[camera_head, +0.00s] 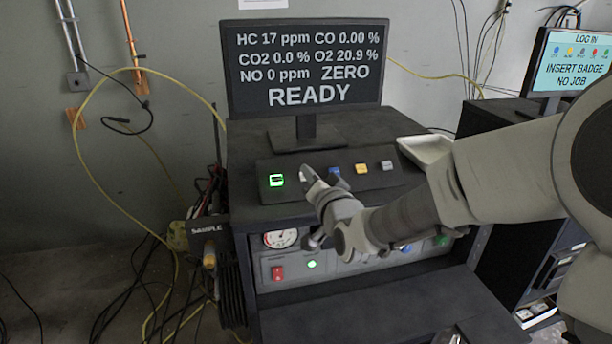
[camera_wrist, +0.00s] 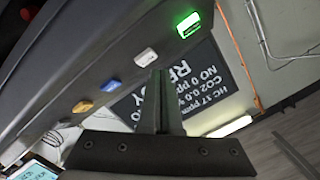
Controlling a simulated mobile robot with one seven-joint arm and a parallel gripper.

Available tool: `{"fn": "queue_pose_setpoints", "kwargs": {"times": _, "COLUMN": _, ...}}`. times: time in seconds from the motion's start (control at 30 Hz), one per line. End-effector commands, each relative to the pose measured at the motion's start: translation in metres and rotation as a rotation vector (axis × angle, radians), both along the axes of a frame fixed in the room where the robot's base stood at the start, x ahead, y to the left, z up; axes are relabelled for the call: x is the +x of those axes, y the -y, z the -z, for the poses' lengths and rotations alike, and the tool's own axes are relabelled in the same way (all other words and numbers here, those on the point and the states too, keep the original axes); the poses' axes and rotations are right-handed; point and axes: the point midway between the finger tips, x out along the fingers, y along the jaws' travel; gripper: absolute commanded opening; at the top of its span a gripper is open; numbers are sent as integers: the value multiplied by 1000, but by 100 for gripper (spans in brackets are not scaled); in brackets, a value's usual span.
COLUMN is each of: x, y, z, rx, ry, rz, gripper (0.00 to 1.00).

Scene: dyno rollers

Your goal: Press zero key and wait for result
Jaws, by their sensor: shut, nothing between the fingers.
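The monitor (camera_head: 305,120) reads HC 17 ppm, CO 0.00 %, CO2 0.0 %, O2 20.9 %, NO 0 ppm, ZERO and READY. Below it a sloped key panel (camera_head: 325,187) carries a row of keys: a lit green key (camera_head: 276,180), a white key (camera_wrist: 146,57), a blue key (camera_head: 335,171), a yellow key (camera_head: 361,169) and a grey key (camera_head: 387,165). Key labels are too small to read. My gripper (camera_head: 307,173) is shut and empty, its tips at the white key and partly hiding it. In the wrist view, my gripper (camera_wrist: 159,73) appears just beside that key; contact cannot be told.
Below the panel are a gauge (camera_head: 280,238), a red switch (camera_head: 277,272) and a green light (camera_head: 311,264). A white tray (camera_head: 425,150) sits at the cabinet's right. A second monitor (camera_head: 575,62) reads INSERT BADGE, NO JOB. Cables and hoses hang at the left.

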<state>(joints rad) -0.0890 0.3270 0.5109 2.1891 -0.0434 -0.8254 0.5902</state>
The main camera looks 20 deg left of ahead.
Motion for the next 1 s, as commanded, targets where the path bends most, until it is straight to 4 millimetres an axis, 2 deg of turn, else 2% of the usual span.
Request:
{"fn": "queue_pose_setpoints", "kwargs": {"times": 0.57, "x": 0, "y": 0, "z": 0, "rx": 0, "ry": 0, "rz": 0, "gripper": 0}}
{"fn": "queue_pose_setpoints", "kwargs": {"times": 1.0, "x": 5, "y": -3, "z": 7, "rx": 0, "ry": 0, "rz": 0, "gripper": 0}}
